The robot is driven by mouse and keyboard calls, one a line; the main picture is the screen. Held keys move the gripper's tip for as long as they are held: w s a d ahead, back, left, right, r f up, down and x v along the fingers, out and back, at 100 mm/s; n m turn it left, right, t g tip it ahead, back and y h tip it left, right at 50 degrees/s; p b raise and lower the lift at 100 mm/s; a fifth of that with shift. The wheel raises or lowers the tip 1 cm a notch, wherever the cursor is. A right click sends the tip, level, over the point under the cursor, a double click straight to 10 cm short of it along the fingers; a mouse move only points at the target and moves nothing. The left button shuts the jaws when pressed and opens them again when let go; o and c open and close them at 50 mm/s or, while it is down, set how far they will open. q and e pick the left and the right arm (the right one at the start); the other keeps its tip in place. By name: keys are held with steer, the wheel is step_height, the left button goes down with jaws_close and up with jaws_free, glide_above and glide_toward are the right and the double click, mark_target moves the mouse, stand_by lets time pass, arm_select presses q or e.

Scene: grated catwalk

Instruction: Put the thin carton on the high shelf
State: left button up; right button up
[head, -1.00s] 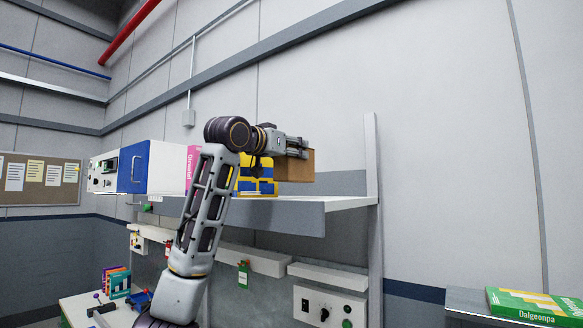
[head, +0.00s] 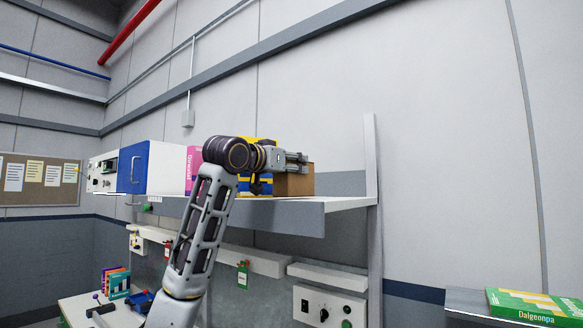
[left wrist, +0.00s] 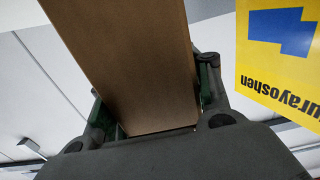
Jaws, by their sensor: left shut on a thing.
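The thin carton (head: 294,184) is plain brown and upright at the high shelf, right of the yellow-and-blue box. My left gripper (head: 297,160) is shut on its upper part. In the left wrist view the carton (left wrist: 130,60) stands between the two fingers (left wrist: 155,115). The high shelf (head: 340,203) is a grey board with a bare right end. The carton's lower edge is at the level of the shelf's surface; I cannot tell whether it touches. My right gripper is not in view.
The yellow-and-blue box (head: 262,187) stands close to the carton and also shows in the left wrist view (left wrist: 280,50). A pink box (head: 193,165) and a blue-and-white cabinet (head: 150,168) are further left. A shelf upright (head: 372,165) bounds the right end.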

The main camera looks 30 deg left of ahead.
arm_select(q)
steer(key=shift+f, duration=0.25)
steer(key=o, duration=1.2)
steer(key=shift+r, duration=0.1)
steer(key=shift+s+a+b, duration=0.1)
steer(key=shift+s+b, duration=0.2)
steer(key=shift+s, duration=0.45)
steer(key=s+a+b, duration=0.1)
steer(key=s+b, duration=0.1)
steer(key=s, duration=0.8)
steer(key=shift+s+a+b, duration=0.25)
steer(key=shift+b, duration=0.05)
